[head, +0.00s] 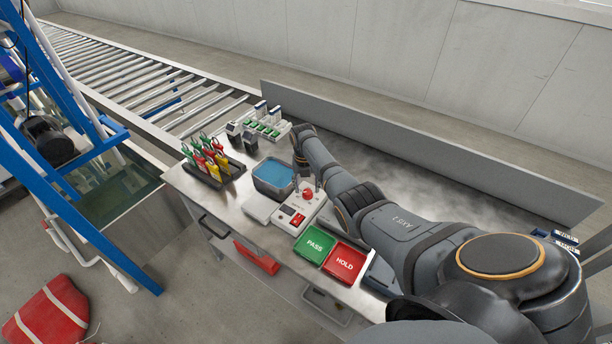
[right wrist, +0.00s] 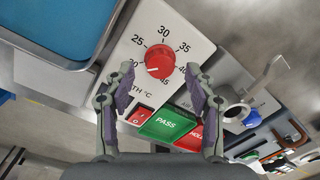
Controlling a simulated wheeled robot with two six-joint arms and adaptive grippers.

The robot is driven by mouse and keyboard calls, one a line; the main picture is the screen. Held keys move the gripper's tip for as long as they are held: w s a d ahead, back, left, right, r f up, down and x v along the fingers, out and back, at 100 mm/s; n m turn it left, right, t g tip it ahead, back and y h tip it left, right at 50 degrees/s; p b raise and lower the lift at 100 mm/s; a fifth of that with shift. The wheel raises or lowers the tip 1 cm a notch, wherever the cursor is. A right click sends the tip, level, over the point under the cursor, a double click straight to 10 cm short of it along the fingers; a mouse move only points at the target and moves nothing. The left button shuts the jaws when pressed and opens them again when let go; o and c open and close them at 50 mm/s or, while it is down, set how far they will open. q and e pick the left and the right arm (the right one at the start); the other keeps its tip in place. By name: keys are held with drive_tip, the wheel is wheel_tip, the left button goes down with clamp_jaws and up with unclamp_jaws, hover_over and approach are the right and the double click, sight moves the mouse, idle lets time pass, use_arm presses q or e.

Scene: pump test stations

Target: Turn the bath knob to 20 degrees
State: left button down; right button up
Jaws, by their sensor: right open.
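The red bath knob (right wrist: 159,60) is on a white control box (right wrist: 188,28) with a printed scale from the 20s up to 45 and the label "BATH °C", partly covered. A pale mark on the knob points toward the lower left; its exact reading is too small to tell. In the head view the knob (head: 308,194) sits on the white box (head: 298,214). My right gripper (right wrist: 160,68) is open, one finger on each side of the knob, with no visible contact. In the head view the right gripper (head: 311,183) is above the box. My left gripper is not in view.
A blue-filled bath (head: 273,174) stands left of the box. A red switch (right wrist: 140,115), a green PASS tray (head: 315,246) and a red HOLD tray (head: 345,262) lie close by. A rack of colored tools (head: 212,168) is at the left. A grey panel (head: 420,150) stands behind.

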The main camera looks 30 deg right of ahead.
sight(305, 192)
wheel_tip(305, 192, up, 10)
drive_tip(key=shift+w+a, duration=0.15)
drive_tip(key=shift+a, duration=0.1)
idle(0.4)
